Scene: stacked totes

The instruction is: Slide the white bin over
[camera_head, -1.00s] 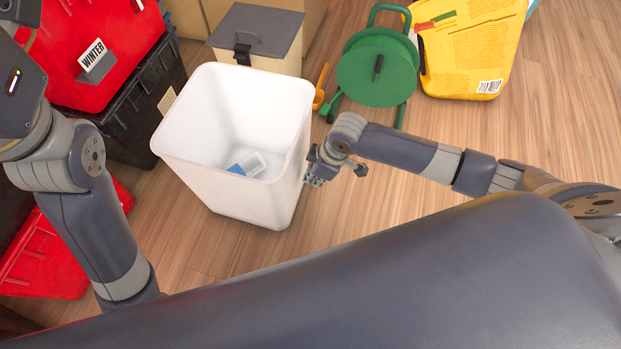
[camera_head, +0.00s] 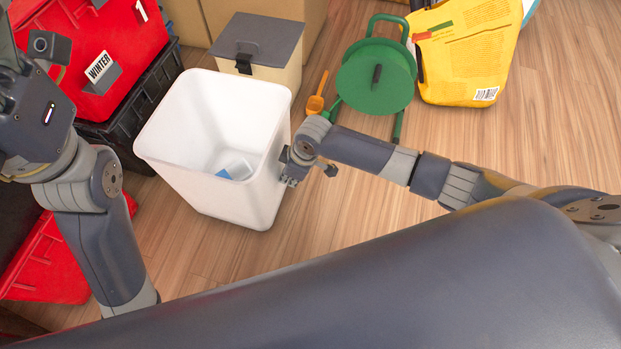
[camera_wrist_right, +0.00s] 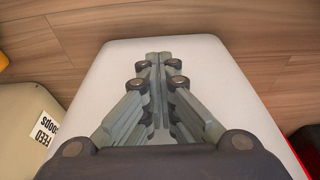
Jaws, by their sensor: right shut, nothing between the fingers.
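The white bin (camera_head: 188,168) stands upright on the wooden floor, open at the top. A small blue and white item (camera_head: 236,170) lies inside on its bottom. My right gripper (camera_head: 287,181) is at the bin's right wall, low down, and appears to touch it from outside. In the right wrist view its fingers (camera_wrist_right: 157,58) are shut together with nothing between them, against the white bin (camera_wrist_right: 100,75). My left wrist is at the left edge of the head view; its fingers cannot be made out there.
A grey-lidded beige bin (camera_head: 272,75) stands behind. A green reel (camera_head: 365,85), orange scoop (camera_head: 316,103) and yellow bag (camera_head: 465,60) are at the back right. Floor at right is clear.

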